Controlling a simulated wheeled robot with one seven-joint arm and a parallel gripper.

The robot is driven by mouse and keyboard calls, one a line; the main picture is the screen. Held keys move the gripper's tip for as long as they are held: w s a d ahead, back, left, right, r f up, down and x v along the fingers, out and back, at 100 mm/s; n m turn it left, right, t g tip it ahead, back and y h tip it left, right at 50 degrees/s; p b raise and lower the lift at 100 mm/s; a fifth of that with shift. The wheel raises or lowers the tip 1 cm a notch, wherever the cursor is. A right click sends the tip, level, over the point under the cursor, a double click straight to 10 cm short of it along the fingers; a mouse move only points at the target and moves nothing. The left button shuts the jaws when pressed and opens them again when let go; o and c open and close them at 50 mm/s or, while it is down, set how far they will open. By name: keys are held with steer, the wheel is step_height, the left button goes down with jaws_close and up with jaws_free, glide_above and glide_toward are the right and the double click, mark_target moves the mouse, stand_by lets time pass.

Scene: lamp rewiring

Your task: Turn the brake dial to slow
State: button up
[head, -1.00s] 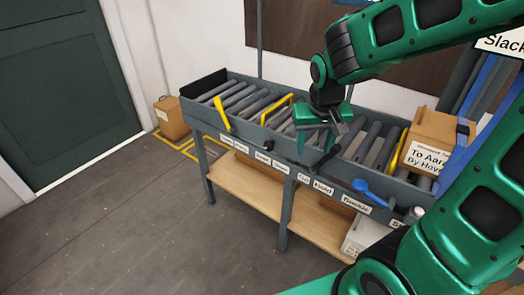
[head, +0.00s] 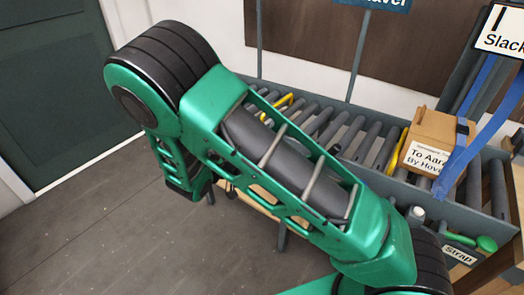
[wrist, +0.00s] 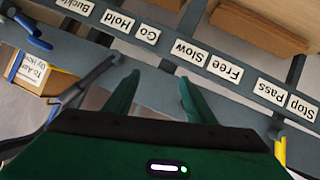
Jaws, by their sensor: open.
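In the wrist view, which shows the labels upside down, a Slow label (wrist: 187,50) and a Free label (wrist: 226,69) sit side by side on the grey conveyor rail. My gripper (wrist: 153,75) is open and empty in front of this rail, its fingers apart below the Go and Slow labels in the picture. No brake dial can be made out; a finger or the gripper body may hide it.
A dark lever (wrist: 86,82) lies left of my fingers, with a blue lever (wrist: 30,35) beyond. A yellow lever (wrist: 280,151) is at right, near the Stop and Pass labels. A strapped cardboard box (head: 430,135) sits on the roller conveyor (head: 375,145).

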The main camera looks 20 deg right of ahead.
steer(key=w+a+m+t+h, duration=0.1)
steer(key=a+t+h, duration=0.2)
steer(key=a+t, duration=0.45)
steer(key=w+d+g, duration=0.1)
steer(key=w+d, duration=0.5)
steer(key=d, duration=0.1)
steer(key=shift+w+d, duration=0.15)
steer(key=shift+w, duration=0.2)
steer(key=c, duration=1)
